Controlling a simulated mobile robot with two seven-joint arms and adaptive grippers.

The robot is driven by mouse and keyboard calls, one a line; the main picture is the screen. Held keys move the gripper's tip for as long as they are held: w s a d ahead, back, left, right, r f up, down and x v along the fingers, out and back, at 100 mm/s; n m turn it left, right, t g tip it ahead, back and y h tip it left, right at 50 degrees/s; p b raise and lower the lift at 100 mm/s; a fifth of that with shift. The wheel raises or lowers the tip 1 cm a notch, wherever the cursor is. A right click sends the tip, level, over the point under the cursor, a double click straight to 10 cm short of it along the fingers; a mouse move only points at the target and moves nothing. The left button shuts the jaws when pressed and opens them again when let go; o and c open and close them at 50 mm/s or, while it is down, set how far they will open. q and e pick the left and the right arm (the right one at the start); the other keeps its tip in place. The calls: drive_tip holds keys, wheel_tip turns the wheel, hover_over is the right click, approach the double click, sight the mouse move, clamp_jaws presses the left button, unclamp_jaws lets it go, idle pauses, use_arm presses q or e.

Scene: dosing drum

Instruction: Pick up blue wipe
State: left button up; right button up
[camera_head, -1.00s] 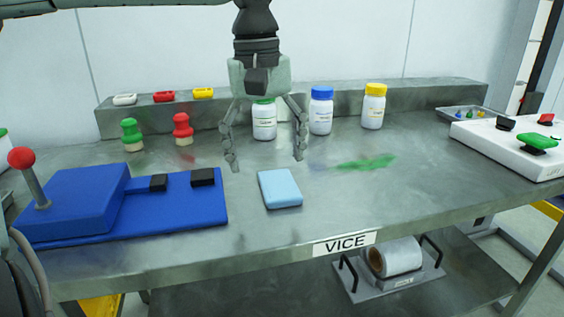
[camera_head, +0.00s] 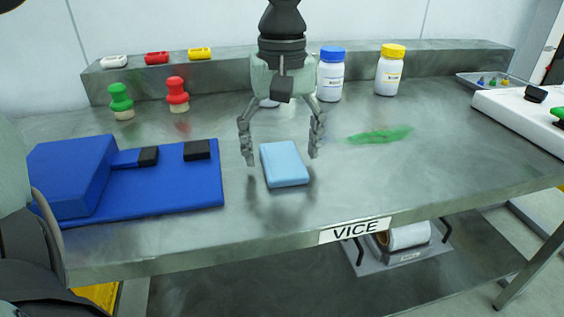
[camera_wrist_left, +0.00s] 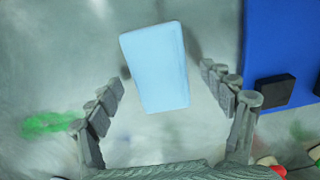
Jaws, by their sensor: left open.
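The blue wipe (camera_head: 284,164) is a light blue block lying flat on the metal bench. My left gripper (camera_head: 281,160) is open above it, with one finger on each side of the wipe in the head view. In the left wrist view the wipe (camera_wrist_left: 156,66) lies ahead of the open fingers of my left gripper (camera_wrist_left: 163,108), with clear gaps at both sides. The gripper does not hold the wipe. My right gripper does not show.
A blue fixture (camera_head: 150,180) with black blocks lies left of the wipe. Green (camera_head: 121,101) and red (camera_head: 177,95) knobbed stamps stand behind it. White bottles with blue (camera_head: 331,75) and yellow (camera_head: 390,70) caps stand at the back. A green smear (camera_head: 380,137) marks the bench. The bench front is clear.

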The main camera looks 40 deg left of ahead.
use_arm(q)
drive_tip(key=shift+f, duration=0.15)
drive_tip(key=c, duration=1)
drive_tip(key=shift+o, duration=0.2)
